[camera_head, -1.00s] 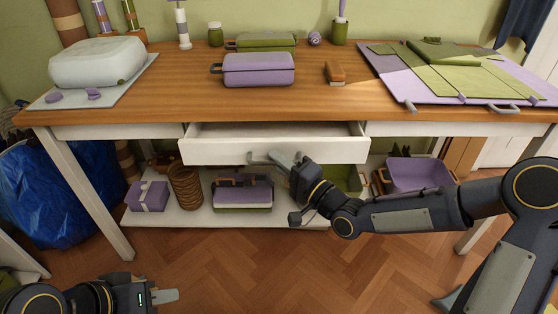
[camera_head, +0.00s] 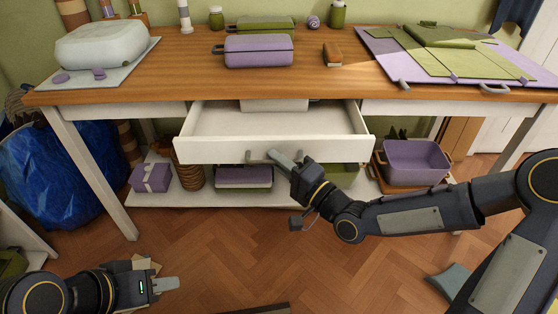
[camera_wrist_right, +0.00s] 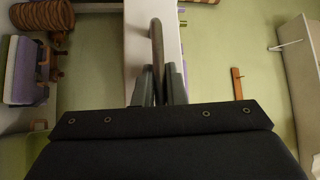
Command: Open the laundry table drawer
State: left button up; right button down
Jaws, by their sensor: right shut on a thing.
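The white drawer (camera_head: 215,151) of the wooden-topped table (camera_head: 180,72) is pulled out toward me, and its inside shows. A light box-like shape (camera_head: 274,105) is partly visible at its back. My right gripper (camera_head: 283,160) is at the drawer front, shut on the grey handle (camera_head: 256,154). In the right wrist view the fingers (camera_wrist_right: 160,85) close around the handle bar (camera_wrist_right: 156,45) beside the white drawer front (camera_wrist_right: 137,45). My left gripper (camera_head: 166,284) is low at the left, away from the table; its finger gap is not clear.
Purple and green cases (camera_head: 259,52), a brush (camera_head: 332,53) and a purple-green mat (camera_head: 375,45) lie on the tabletop. A lower shelf holds a purple bin (camera_head: 415,165) and a gift box (camera_head: 151,177). A blue bag (camera_head: 60,190) stands left. Floor in front is mostly clear.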

jog(key=c, duration=1.8)
grip_release()
jog(key=shift+o, duration=0.2)
jog(key=p+v, duration=0.1)
jog(key=v, duration=0.7)
jog(key=shift+p, duration=0.3)
jog(key=shift+w, duration=0.1)
